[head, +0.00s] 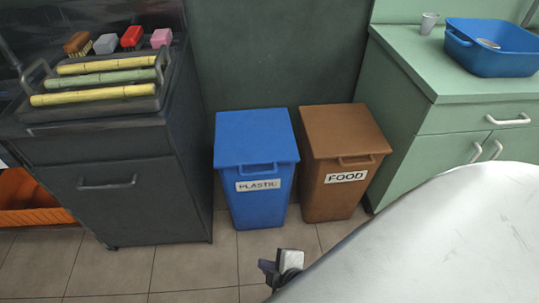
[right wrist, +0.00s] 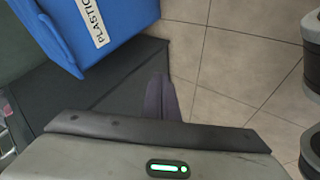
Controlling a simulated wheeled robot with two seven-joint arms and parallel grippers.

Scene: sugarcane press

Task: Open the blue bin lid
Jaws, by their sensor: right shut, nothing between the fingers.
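The blue bin (head: 258,185) stands upright on the tiled floor, with a "PLASTIC" label on its front. Its blue lid (head: 255,135) lies closed on top, with a handle at the front edge. My right gripper (head: 270,269) is low in the head view, in front of the blue bin and apart from it. In the right wrist view, the shut, empty fingers (right wrist: 163,98) point toward the floor side of the blue bin (right wrist: 95,30), which fills the upper left. The lid handle is not clear in that view. My left gripper is not in view.
A brown "FOOD" bin (head: 340,175) stands close on the right of the blue one. A dark cabinet (head: 130,195) with sugarcane on top is on the left. A green counter (head: 440,85) with a blue basin (head: 495,50) is on the right. Floor in front is open.

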